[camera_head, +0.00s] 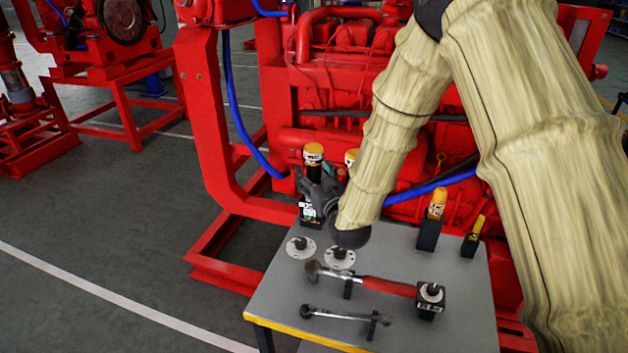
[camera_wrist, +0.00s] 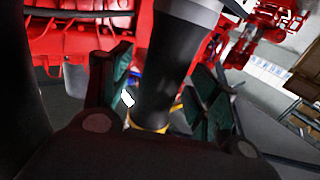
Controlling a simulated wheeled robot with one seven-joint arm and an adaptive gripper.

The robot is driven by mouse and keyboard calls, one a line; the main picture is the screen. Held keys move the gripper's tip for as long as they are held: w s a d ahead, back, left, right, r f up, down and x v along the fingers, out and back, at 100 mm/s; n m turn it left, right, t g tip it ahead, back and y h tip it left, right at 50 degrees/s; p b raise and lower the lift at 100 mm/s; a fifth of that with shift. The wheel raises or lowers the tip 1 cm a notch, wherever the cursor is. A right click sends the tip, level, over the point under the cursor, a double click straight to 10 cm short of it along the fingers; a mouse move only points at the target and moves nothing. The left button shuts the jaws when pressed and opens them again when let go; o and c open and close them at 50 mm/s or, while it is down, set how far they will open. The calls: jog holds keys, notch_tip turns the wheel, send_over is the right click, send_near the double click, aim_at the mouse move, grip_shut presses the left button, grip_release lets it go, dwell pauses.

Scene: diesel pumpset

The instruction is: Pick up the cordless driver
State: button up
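A black upright tool with a yellow top (camera_head: 313,155), which looks like the cordless driver, stands at the back left corner of the grey table (camera_head: 385,265). A dark base with a small light label (camera_head: 308,212) is below it. My gripper (camera_head: 322,196) is low beside and around this tool, and my forearm hides part of the area. In the wrist view, the dark cylindrical body (camera_wrist: 165,70) lies between my two green-padded fingers (camera_wrist: 165,88). A gap shows between the body and the right finger, so the gripper looks open. Contact on the left side is unclear.
Another yellow top (camera_head: 351,157) is close behind my gripper. Two yellow-topped black items (camera_head: 431,222) stand right. The red engine (camera_head: 345,60) is behind.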

grip_shut()
jog(key=shift+r, duration=0.1)
jog(key=shift+r, duration=0.1)
notch_tip(320, 180, up, 18)
jog(key=shift+f+b, duration=0.1)
jog(key=shift+b, duration=0.35)
dwell(0.3)
jog(key=c, duration=0.7)
grip_release()
grip_shut()
jog(key=shift+d, duration=0.1)
